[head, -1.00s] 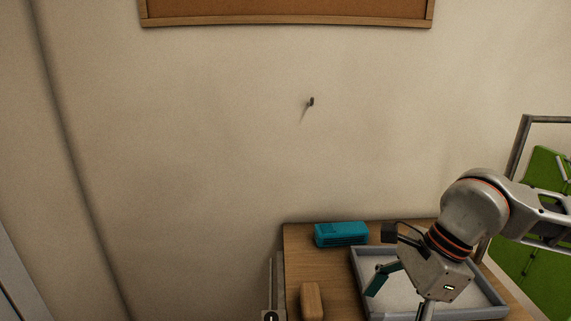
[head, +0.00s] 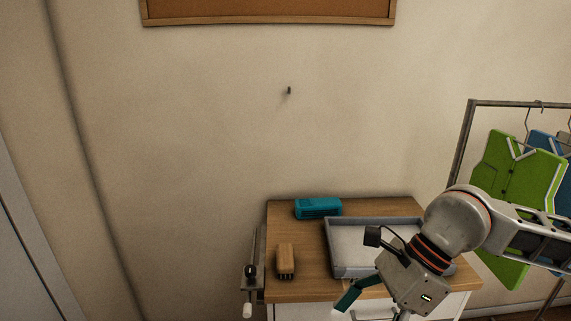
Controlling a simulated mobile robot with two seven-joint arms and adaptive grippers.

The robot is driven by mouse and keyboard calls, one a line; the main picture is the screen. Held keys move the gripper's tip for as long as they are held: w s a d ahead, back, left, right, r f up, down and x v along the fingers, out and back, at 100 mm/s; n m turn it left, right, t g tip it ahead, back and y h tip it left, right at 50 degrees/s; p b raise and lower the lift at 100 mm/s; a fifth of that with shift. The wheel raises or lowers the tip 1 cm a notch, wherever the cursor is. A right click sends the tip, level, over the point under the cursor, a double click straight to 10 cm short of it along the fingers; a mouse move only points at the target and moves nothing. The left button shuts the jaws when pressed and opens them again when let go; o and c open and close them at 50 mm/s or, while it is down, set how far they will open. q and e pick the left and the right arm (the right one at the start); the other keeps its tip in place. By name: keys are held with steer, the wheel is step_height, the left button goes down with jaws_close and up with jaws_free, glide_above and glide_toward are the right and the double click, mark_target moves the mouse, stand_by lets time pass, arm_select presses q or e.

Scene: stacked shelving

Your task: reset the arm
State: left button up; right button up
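My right arm comes in from the right. Its gripper (head: 376,303) points down in front of the near edge of a wood-topped cabinet (head: 300,288). One finger with a teal tip stands out to the left; the other runs down to the picture's bottom edge and is partly cut off. The fingers are spread apart, and I see nothing between them. My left gripper is not in view.
A grey tray (head: 334,262) lies on the cabinet, partly hidden by my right arm. A teal box (head: 318,208) and a brown block (head: 286,261) sit to its left. A rack with green (head: 515,175) and blue (head: 546,146) garments stands at right.

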steer(key=s+a+r+m+y, duration=0.1)
steer(key=a+r+m+y, duration=0.35)
steer(key=a+y, duration=0.3)
steer(key=s+a+r+m+y, duration=0.2)
steer(key=a+r+m+y, duration=0.3)
steer(key=a, duration=0.4)
steer(key=w+d+f+m+t+h, duration=0.1)
steer(key=w+d+f+m+t, duration=0.3)
steer(key=w+m+t, duration=0.5)
steer(key=w+d+f+m+t+h, duration=0.3)
steer(key=m+t, duration=0.4)
steer(key=m, duration=0.6)
steer(key=d+f+m+t+h, duration=0.1)
steer(key=d+f+m+h, duration=0.3)
steer(key=f, duration=0.3)
steer(key=d+f+m+t+h, duration=0.1)
steer(key=d+f+m+h, duration=0.1)
steer(key=d+f+m, duration=0.3)
steer(key=s+d+f+m+g+h, duration=0.2)
steer(key=s+f, duration=0.4)
steer(key=f, duration=0.6)
steer(key=s+d+f+m+g+h, duration=0.3)
steer(key=s+d+f+m, duration=0.4)
steer(key=f, duration=0.6)
steer(key=shift+s+d+g+h, duration=0.25)
steer(key=shift+s+g+h, duration=0.05)
steer(key=shift+h, duration=0.45)
